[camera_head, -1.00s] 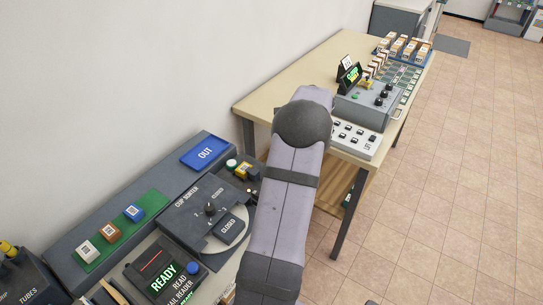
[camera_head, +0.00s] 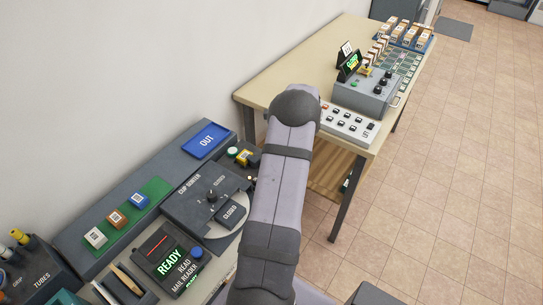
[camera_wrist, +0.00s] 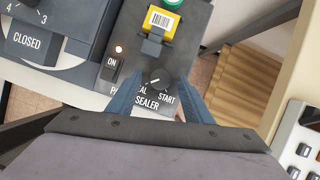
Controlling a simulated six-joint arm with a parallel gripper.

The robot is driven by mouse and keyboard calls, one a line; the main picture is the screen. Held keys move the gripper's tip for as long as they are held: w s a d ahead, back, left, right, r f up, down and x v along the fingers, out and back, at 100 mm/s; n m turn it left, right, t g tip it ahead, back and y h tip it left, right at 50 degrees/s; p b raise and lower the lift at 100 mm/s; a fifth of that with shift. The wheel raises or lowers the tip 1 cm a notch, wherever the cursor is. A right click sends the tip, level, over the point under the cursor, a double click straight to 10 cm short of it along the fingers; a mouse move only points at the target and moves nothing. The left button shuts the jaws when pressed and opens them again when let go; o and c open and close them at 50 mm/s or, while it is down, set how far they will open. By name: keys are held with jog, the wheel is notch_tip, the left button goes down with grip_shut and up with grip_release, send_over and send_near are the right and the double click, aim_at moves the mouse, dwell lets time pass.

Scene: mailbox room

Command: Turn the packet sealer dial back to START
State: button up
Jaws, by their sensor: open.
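The packet sealer (camera_wrist: 205,25) is a dark grey unit below the wrist camera. Its small black dial (camera_wrist: 157,79) sits between the labels START, at right, and one ending in "AL", at left, partly covered by a finger. The dial's pale mark appears to point lower left, toward the "AL" label. My gripper (camera_wrist: 161,82) is open, one blue finger on each side of the dial. I cannot tell whether either finger touches it. In the head view, the sealer's yellow packet (camera_head: 243,157) shows beside my arm, which hides the dial and gripper.
An ON switch (camera_wrist: 111,67) with a lit orange lamp is left of the dial. A yellow barcoded packet (camera_wrist: 160,22) and a green button (camera_wrist: 173,2) lie beyond it. The cup sorter (camera_head: 190,190) stands at left; a wooden table (camera_head: 290,65) is behind.

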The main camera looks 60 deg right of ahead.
jog(key=shift+w+f, duration=0.2)
jog(key=shift+f, duration=0.25)
jog(key=c, duration=1.1)
jog(key=shift+o, duration=0.2)
jog(key=shift+n, duration=0.4)
jog(key=n+y, duration=0.1)
jog(key=n, duration=0.1)
jog(key=n+g+b, duration=0.1)
jog(key=n, duration=0.1)
jog(key=shift+w+d+f+n+y, duration=0.1)
jog(key=shift+d+n+y, duration=0.1)
jog(key=shift+n+y, duration=0.15)
jog(key=n, duration=0.2)
jog(key=n+g+y+b, duration=0.1)
jog(key=n, duration=0.2)
jog(key=shift+w+g, duration=0.1)
jog(key=shift+g, duration=0.2)
jog(key=shift+b, duration=0.3)
